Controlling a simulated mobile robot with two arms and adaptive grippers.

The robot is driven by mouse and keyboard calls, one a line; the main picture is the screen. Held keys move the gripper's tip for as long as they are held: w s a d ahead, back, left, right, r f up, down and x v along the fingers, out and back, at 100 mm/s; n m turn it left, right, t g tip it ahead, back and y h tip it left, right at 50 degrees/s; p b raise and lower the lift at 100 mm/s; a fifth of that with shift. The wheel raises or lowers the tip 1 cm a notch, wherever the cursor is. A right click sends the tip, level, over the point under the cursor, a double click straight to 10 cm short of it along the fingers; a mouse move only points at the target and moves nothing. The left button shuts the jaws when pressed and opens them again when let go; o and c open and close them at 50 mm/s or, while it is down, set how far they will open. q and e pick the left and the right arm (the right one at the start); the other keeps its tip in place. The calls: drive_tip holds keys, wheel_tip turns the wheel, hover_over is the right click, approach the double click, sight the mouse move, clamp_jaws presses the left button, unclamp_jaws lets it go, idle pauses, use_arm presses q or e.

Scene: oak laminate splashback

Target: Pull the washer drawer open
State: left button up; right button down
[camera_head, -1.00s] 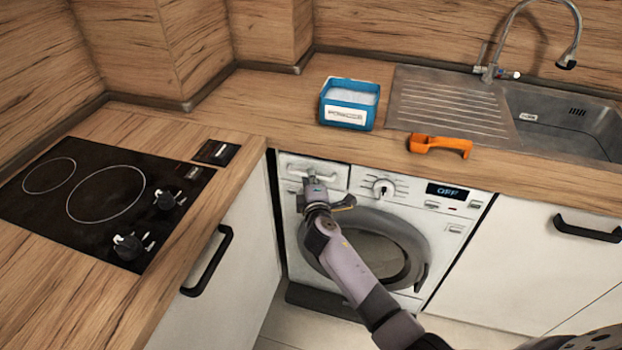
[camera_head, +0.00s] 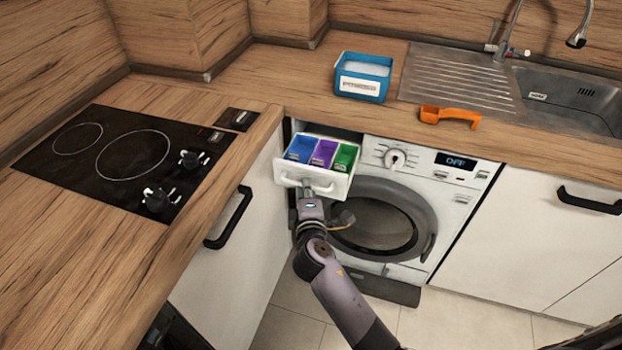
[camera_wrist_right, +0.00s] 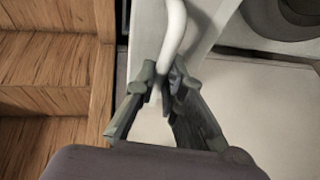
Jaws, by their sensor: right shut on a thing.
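The washer drawer (camera_head: 341,186) is pulled out of the top left of the white washer (camera_head: 443,208) in the head view. Its blue, purple and green compartments show from above. My right gripper (camera_head: 309,188) is at the white handle (camera_head: 292,183) on the drawer front. In the right wrist view the fingers of my right gripper (camera_wrist_right: 162,88) are shut on the white handle bar (camera_wrist_right: 176,32). My left gripper is not in view.
A blue box of white powder (camera_head: 363,78) and an orange scoop (camera_head: 449,115) stand on the counter above the washer. A cabinet with a black handle (camera_head: 229,218) is close to the left of the drawer. The round washer door (camera_head: 377,222) is shut below.

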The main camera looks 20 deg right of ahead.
drive_tip(key=shift+s+a, duration=0.4)
drive_tip(key=shift+s, duration=0.2)
drive_tip(key=c, duration=1.7)
unclamp_jaws()
drive_tip(key=shift+o, duration=0.2)
drive_tip(key=v, duration=1.2)
